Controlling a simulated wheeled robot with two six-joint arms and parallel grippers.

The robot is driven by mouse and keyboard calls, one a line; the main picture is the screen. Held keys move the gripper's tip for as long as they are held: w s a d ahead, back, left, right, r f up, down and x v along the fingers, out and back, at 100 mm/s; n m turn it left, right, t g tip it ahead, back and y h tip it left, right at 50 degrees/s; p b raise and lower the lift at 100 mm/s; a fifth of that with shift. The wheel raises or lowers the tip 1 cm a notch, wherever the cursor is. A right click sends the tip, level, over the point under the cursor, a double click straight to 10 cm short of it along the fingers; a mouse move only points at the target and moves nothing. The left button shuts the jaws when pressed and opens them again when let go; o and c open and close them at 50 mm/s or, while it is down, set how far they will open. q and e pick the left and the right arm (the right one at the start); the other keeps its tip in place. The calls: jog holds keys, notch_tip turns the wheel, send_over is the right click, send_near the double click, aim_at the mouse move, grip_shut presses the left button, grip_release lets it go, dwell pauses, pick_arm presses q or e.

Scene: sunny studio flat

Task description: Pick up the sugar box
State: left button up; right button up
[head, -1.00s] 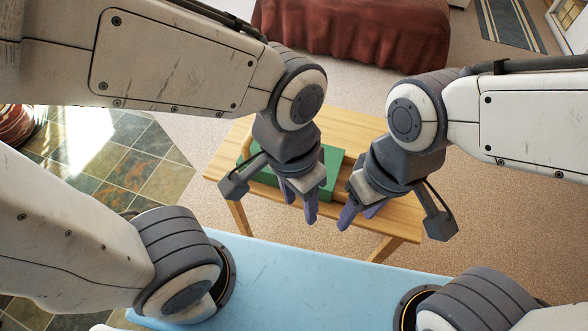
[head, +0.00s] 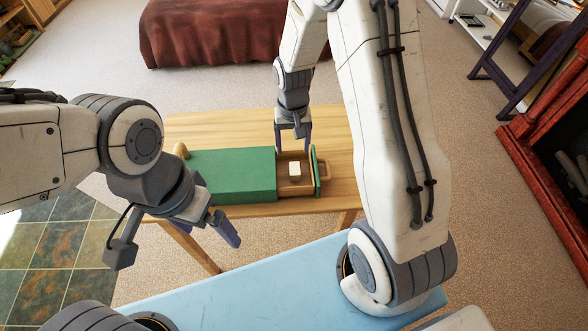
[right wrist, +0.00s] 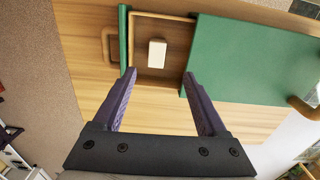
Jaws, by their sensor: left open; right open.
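A small white box (head: 295,170), likely the sugar box, lies in the open wooden drawer (head: 283,188) of a green cabinet (head: 232,174). It also shows in the right wrist view (right wrist: 157,52), in the drawer (right wrist: 177,18). No label is readable. My right gripper (head: 292,143) is open and empty near the drawer's far side. In the right wrist view its fingers (right wrist: 159,75) point towards the drawer, the box lying between and beyond their tips. My left gripper (head: 217,226) is open and empty in front of the cabinet, left of the drawer.
The cabinet lies on a wooden table (head: 340,135). The drawer's green front (head: 317,170) with its handle stands out on the right. A red-covered bed or couch (head: 205,32) is at the back. Carpet lies around the table.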

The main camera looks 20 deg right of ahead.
send_over(295, 168)
notch_tip(295, 168, down, 6)
jog(key=shift+w+d+r+p, duration=0.1)
jog(key=shift+p, duration=0.35)
notch_tip(295, 168, down, 4)
jog(key=shift+f+p, duration=0.15)
jog(key=shift+p, duration=0.75)
jog(key=shift+f, duration=0.6)
grip_shut()
